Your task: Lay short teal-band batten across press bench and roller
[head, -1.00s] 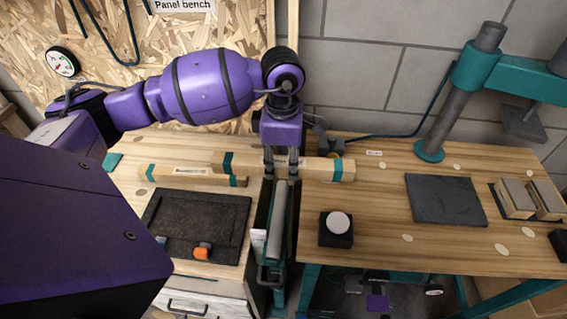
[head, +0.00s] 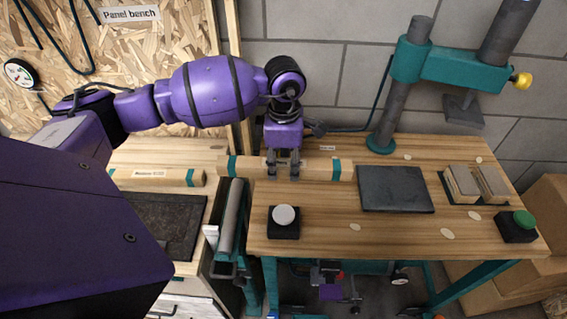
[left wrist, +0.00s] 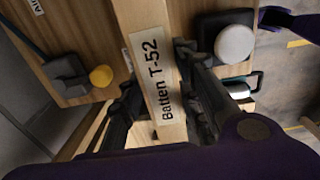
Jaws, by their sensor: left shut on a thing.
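My left gripper (head: 283,172) is shut on the middle of a pale wooden teal-band batten (head: 315,169), which lies level, left to right. A teal band shows near each end. In the left wrist view its label reads "Batten T-52" (left wrist: 160,85), between the fingers. The batten is over the back of the press bench (head: 320,220), its left end over the far end of the grey roller (head: 232,212). I cannot tell whether it touches either. My right gripper is not in view.
A second teal-banded batten (head: 158,176) lies on the panel bench at left. A dark plate (head: 395,188), a white button box (head: 284,222), a green button box (head: 516,227) and wooden blocks (head: 473,184) sit on the press bench. The press column (head: 395,100) stands behind.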

